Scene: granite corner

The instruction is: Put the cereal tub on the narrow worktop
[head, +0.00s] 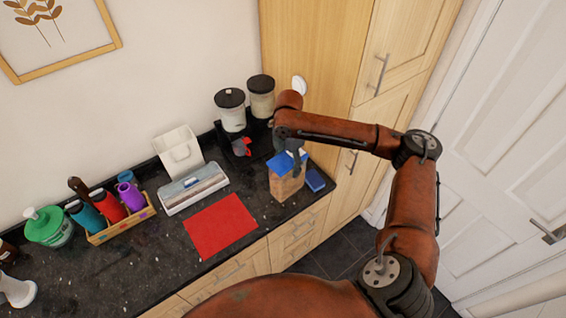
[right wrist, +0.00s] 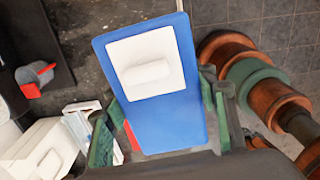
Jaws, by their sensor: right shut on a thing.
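The cereal tub (head: 286,187) has a blue lid and a see-through body with brown contents. It is upright at the right end of the dark granite worktop (head: 252,177), near the front edge; I cannot tell whether its base touches. My right gripper (head: 296,158) reaches down from above and is shut on it. In the right wrist view the blue lid (right wrist: 188,105), with its white flap, fills the middle between the green fingers of my right gripper (right wrist: 160,127). My left gripper is not in view.
A small blue object (head: 315,180) lies right beside the tub. A red mat (head: 220,225), a long box (head: 193,188), a white bin (head: 178,150) and a bottle rack (head: 122,219) stand left. Two black-lidded jars (head: 232,112) stand behind. A tall wooden cupboard (head: 315,50) borders the right end.

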